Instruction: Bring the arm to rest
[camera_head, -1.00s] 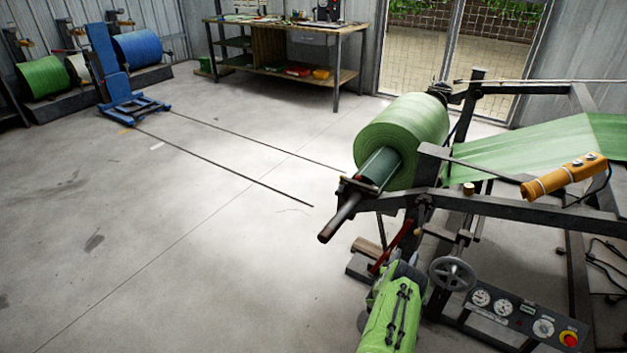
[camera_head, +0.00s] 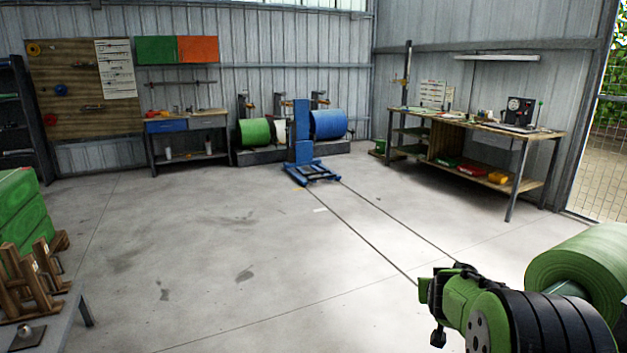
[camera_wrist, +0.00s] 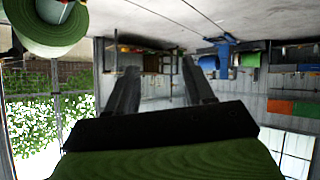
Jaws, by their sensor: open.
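My gripper (camera_wrist: 159,66) shows in the wrist view, its two dark fingers spread apart with nothing between them. That view is upside down, with the floor at the top. In the head view my green and black arm reaches up at the lower right. I cannot make out the fingers there. A large green roll (camera_head: 580,265) stands just right of the arm in the head view. Part of a green roll (camera_wrist: 48,28) also shows at the upper left of the wrist view, apart from the fingers.
A blue lifting trolley (camera_head: 303,145) stands at the back by green and blue rolls, with two floor rails running from it. A workbench (camera_head: 478,125) is at the back right. Green stacked goods (camera_head: 22,205) are at the left edge. The middle floor is clear.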

